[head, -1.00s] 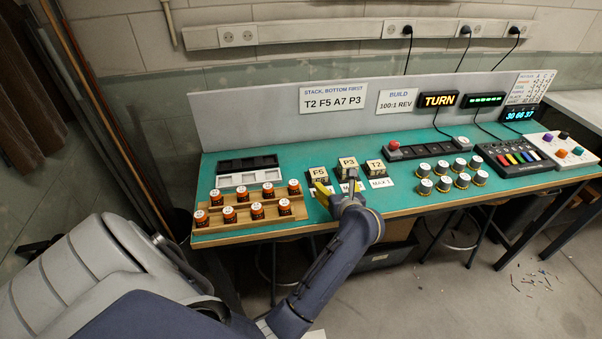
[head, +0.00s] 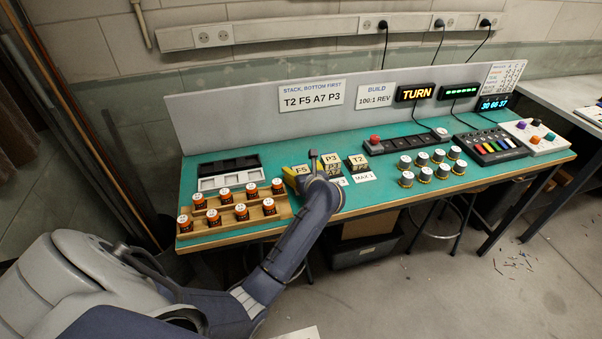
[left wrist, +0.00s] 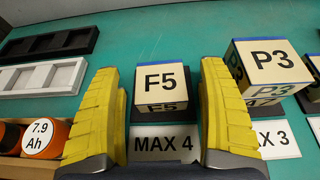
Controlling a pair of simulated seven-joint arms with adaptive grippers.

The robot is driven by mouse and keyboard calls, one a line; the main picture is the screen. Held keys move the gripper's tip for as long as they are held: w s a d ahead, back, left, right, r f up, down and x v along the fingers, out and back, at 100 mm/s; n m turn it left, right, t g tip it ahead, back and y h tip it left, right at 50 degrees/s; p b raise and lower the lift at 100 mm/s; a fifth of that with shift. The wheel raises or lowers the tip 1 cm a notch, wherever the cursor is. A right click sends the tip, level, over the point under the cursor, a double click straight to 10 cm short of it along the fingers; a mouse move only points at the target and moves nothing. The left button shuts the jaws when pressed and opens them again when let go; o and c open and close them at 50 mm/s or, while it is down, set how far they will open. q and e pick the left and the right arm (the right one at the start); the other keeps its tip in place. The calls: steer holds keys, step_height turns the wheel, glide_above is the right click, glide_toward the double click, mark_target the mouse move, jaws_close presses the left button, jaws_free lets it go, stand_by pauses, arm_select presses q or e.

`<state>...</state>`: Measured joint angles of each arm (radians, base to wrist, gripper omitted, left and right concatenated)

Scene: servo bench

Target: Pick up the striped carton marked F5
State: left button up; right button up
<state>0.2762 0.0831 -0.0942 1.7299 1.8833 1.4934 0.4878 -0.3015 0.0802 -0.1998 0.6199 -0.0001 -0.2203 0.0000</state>
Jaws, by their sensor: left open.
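The carton marked F5 (head: 301,169) stands on the bench with its label up. In the left wrist view the F5 carton (left wrist: 160,82) shows between the two yellow fingers, with a gap on each side. My left gripper (head: 302,172) is open and empty around it; in the head view its hand and arm hide part of the carton. The left gripper (left wrist: 160,110) also shows in the left wrist view, with a MAX 4 card (left wrist: 163,143) in front of the carton. My right gripper is not in view.
The P3 carton (left wrist: 268,62) stands close to the right finger, on top of another carton. The T2 carton (head: 357,162) is farther right. A wooden rack of orange cells (head: 240,211) and black and white trays (head: 228,180) lie to the left.

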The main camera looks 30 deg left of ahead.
arm_select(q)
steer(key=shift+a, duration=0.1)
steer(key=shift+c, duration=0.5)
steer(key=c, duration=1.2)
